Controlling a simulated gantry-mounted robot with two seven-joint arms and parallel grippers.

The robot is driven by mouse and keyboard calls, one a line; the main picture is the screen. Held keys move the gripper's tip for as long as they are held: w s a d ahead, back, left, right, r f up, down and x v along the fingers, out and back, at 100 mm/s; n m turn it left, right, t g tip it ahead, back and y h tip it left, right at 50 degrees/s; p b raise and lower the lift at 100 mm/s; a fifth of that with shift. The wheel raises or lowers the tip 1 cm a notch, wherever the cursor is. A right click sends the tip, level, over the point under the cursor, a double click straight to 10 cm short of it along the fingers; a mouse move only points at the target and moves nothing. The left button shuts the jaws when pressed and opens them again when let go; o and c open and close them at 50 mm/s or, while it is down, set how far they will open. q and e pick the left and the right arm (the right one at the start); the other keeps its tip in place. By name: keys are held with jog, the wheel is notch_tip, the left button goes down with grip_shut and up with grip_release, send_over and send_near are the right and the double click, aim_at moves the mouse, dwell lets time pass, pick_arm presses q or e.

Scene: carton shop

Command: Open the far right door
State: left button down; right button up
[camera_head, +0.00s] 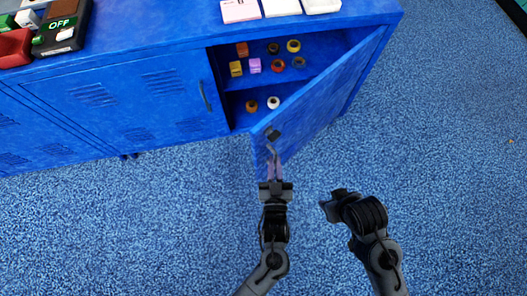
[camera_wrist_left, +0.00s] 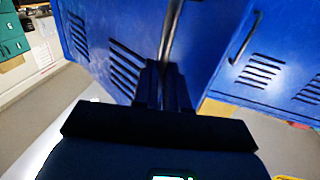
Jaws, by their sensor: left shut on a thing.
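The far right door (camera_head: 315,100) of the blue locker stands wide open, swung out toward me on its right side, in the head view. In the left wrist view the blue door panel (camera_wrist_left: 105,40) with its slots fills the middle. My left gripper (camera_head: 274,165) is at the door's free edge, its fingers shut on the door's metal handle (camera_wrist_left: 168,35), which runs between the fingers (camera_wrist_left: 165,88). My right gripper (camera_head: 338,203) is apart from the door, over the floor to the right; its opening is unclear.
The open compartment (camera_head: 300,78) holds several small rings and blocks on shelves. A closed door (camera_head: 150,100) with a handle (camera_head: 205,95) is to the left. Boxes and a red tray (camera_head: 14,48) sit on the locker top. The blue floor (camera_head: 440,140) at right is clear.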

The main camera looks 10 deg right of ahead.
pick_arm(q)
jog(key=shift+s+d+f, duration=0.1)
jog(key=shift+d+f, duration=0.1)
pick_arm(e)
jog(key=shift+a, duration=0.15)
pick_arm(q)
jog(key=c, duration=1.4)
grip_release()
jog(key=shift+d, duration=0.1)
jog(key=shift+c, duration=0.2)
jog(key=shift+o, duration=1.3)
jog(key=shift+w+d+r, duration=0.1)
jog(key=shift+w+d, duration=0.25)
jog(key=s+p, duration=0.1)
jog(key=s, duration=0.2)
jog(key=s+a+p, duration=0.1)
jog(key=s, duration=0.3)
jog(key=s+a+p, duration=0.1)
jog(key=s, duration=0.3)
jog(key=shift+a, duration=0.2)
pick_arm(e)
jog(key=r, duration=0.3)
jog(key=shift+w+d+r, duration=0.25)
jog(key=shift+d, duration=0.05)
